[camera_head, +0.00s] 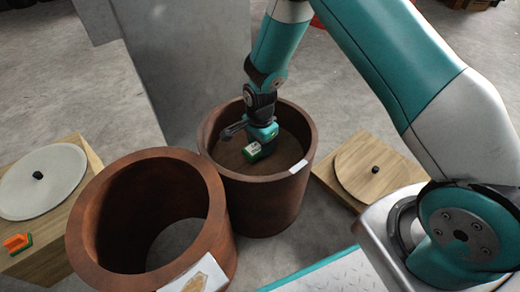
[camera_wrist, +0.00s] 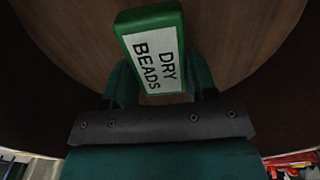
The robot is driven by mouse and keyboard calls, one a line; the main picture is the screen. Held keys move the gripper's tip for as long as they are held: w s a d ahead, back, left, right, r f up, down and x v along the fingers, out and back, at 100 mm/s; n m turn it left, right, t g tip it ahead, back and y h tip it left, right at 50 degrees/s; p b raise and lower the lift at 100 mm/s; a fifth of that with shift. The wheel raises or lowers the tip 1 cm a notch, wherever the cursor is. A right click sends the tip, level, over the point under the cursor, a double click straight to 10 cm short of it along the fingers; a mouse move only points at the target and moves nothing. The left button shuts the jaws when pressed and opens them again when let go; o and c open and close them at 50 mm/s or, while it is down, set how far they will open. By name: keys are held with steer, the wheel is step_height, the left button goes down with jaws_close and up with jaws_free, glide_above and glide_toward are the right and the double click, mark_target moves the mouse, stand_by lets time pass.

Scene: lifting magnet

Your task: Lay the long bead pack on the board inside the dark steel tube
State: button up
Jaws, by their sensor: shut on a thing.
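The long bead pack (camera_head: 260,151) is a green block with a white label; in the wrist view (camera_wrist: 153,48) the label reads DRY BEADS. My gripper (camera_head: 263,140) is shut on it and reaches down inside the farther brown tube (camera_head: 262,205). A round wooden board (camera_head: 230,156) shows inside that tube, below the pack; it fills the wrist view's background (camera_wrist: 235,45). I cannot tell whether the pack touches the board. The pack's gripped end is hidden between the fingers.
A nearer, open brown tube (camera_head: 85,235) stands left of the farther one, with floor showing through it. A wooden box with a pale round lid (camera_head: 45,180) and an orange-and-green item (camera_head: 18,243) is at left. Another wooden lid (camera_head: 372,168) lies right. A grey column (camera_head: 190,70) rises behind.

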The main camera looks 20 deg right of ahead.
steer(key=shift+f, duration=0.75)
steer(key=shift+f, duration=0.1)
steer(key=o, duration=0.9)
steer(key=s+a+r+n+y+p, duration=0.1)
steer(key=s+r+n+p, duration=0.15)
steer(key=r, duration=0.75)
steer(key=s+a+r+n+p, duration=0.2)
steer(key=s+r+n, duration=0.1)
steer(key=r, duration=0.6)
steer(key=s+a+r+n+y+p, duration=0.1)
steer(key=s+r+n+p, duration=0.15)
steer(key=r, duration=0.75)
steer(key=s+r+n, duration=0.3)
steer(key=s+n, duration=0.1)
steer(key=s, duration=0.1)
steer(key=s+a+r+n+y, duration=0.1)
steer(key=s+r+n, duration=0.3)
steer(key=s+n, duration=0.1)
steer(key=s+r+n+y, duration=0.1)
steer(key=s+r+n, duration=0.2)
steer(key=s, duration=0.4)
steer(key=shift+s+a+r+n+b, duration=0.2)
steer(key=shift+n+b, duration=0.15)
steer(key=shift+n, duration=0.45)
